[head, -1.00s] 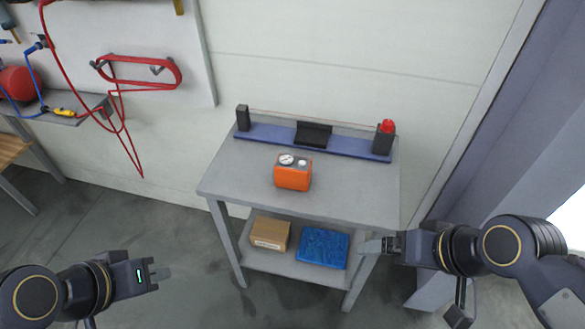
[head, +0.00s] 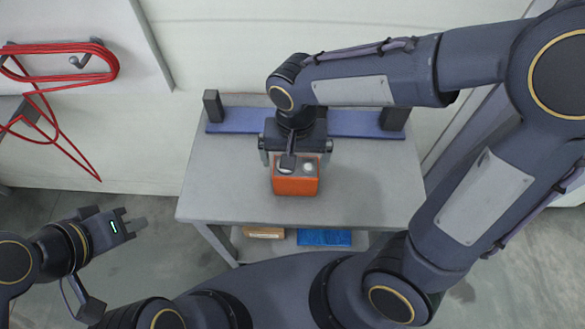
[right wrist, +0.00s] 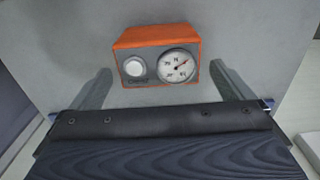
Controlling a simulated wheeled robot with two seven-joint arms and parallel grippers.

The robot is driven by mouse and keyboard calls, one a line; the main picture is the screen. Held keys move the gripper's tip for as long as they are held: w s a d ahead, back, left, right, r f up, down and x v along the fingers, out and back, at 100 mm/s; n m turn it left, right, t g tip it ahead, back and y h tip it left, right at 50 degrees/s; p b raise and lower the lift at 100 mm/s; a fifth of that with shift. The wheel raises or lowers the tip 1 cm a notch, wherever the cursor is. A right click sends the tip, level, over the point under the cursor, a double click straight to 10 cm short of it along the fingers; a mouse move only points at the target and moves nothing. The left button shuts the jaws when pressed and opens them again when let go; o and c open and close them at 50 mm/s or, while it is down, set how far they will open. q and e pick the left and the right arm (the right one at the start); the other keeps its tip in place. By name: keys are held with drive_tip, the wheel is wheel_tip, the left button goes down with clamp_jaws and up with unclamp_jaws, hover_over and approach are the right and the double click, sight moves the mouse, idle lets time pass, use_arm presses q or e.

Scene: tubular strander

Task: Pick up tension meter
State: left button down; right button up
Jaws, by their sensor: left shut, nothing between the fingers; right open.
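The tension meter (head: 296,184) is an orange box standing on the grey table (head: 375,195). Its dial and white knob show in the right wrist view, where the orange meter (right wrist: 157,40) lies ahead, between the lines of the two fingers. My right gripper (right wrist: 160,90) is open, pointing down above the meter; in the head view its wrist hides part of the meter's top. The right wrist view shows no contact between fingers and meter. My left gripper (head: 138,226) is shut and empty, to the left of the table's front.
A blue rail (head: 245,125) runs along the table's back with a black post (head: 213,106) at its left and a black block (head: 394,116) at its right. The lower shelf holds a cardboard box (head: 264,232) and a blue item (head: 324,237). Red hose (head: 60,48) hangs on the wall.

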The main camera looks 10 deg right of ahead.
sight(296, 172)
wheel_tip(296, 172, down, 6)
drive_tip(key=shift+s+d+r, duration=0.1)
drive_tip(key=shift+r, duration=0.05)
drive_tip(key=c, duration=1)
